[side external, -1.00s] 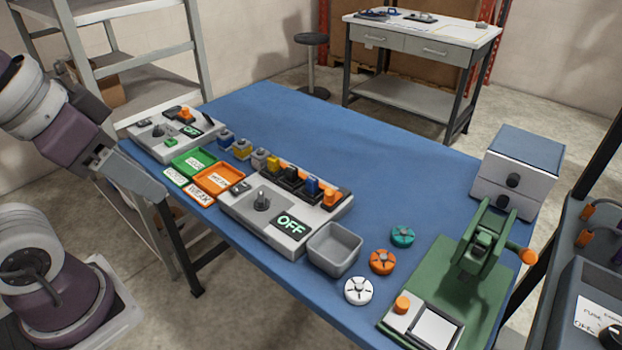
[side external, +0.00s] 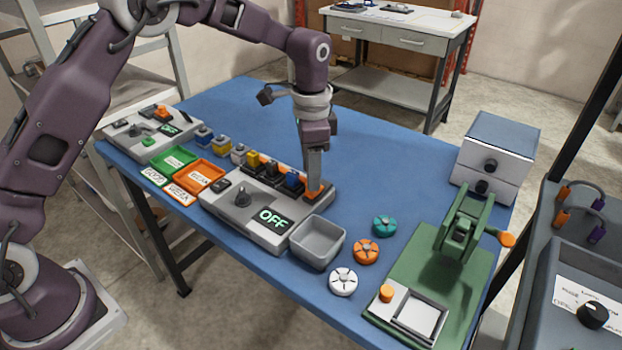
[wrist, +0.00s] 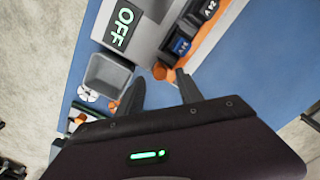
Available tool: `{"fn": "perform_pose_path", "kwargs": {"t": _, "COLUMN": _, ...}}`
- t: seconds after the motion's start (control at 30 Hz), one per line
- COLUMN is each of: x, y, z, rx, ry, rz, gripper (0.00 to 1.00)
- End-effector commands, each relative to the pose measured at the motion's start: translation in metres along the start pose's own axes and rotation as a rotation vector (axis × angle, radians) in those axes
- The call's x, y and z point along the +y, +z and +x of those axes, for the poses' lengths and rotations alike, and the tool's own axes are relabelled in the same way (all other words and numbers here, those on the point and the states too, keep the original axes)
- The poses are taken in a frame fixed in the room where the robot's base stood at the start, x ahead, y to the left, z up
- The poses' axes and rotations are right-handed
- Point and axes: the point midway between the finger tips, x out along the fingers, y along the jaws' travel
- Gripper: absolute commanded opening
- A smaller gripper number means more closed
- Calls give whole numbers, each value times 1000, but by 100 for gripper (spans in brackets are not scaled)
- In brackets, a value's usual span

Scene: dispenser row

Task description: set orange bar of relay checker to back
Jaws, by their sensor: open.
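The relay checker (side external: 225,207) is a grey box near the table's front edge with a black knob, a display (side external: 272,217) reading OFF and a row of coloured blocks along its back.
A grey bin (side external: 317,243) stands right of the checker. White, orange and teal discs (side external: 366,251) lie beside it, then a green press (side external: 462,235). Green and orange trays (side external: 200,174) and a second grey unit (side external: 145,130) are at left. The table (side external: 390,165) behind is clear.

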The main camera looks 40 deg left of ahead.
Motion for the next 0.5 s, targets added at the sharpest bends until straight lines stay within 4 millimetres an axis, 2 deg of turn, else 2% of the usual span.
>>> {"fn": "perform_pose_path", "kwargs": {"t": 0.1, "x": 0, "y": 0, "z": 19, "rx": -2, "ry": 1, "rz": -1, "gripper": 43}}
{"fn": "perform_pose_path", "kwargs": {"t": 0.17, "x": 0, "y": 1, "z": 25, "rx": -2, "ry": 1, "rz": -2, "gripper": 43}}
{"fn": "perform_pose_path", "kwargs": {"t": 0.43, "x": 0, "y": 0, "z": 29, "rx": 1, "ry": -1, "rz": -3, "gripper": 43}}
{"fn": "perform_pose_path", "kwargs": {"t": 0.47, "x": 0, "y": 0, "z": 29, "rx": 1, "ry": -1, "rz": -3, "gripper": 41}}
{"fn": "perform_pose_path", "kwargs": {"t": 0.5, "x": 0, "y": 0, "z": 29, "rx": 1, "ry": -1, "rz": -3, "gripper": 33}}
